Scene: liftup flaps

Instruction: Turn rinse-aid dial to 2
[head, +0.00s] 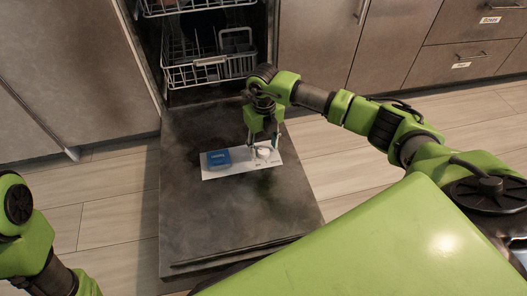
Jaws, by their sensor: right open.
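The rinse-aid dial (264,153) is a small round whitish knob on a pale panel (238,170) set in the open dishwasher door (200,215). A blue lid (218,159) sits on the same panel, left of the dial. My right gripper (264,146) points down over the dial with its fingers apart, one on each side of it. I cannot tell whether the fingers touch the dial. The dial's number marks are too small to read. Of my left arm, only green and black links show at the lower left; its gripper is out of view.
The open dishwasher's wire racks (200,72) are behind the door. Grey cabinets (318,40) and drawers (465,62) line the back. Light wood floor (110,225) is free on both sides of the door.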

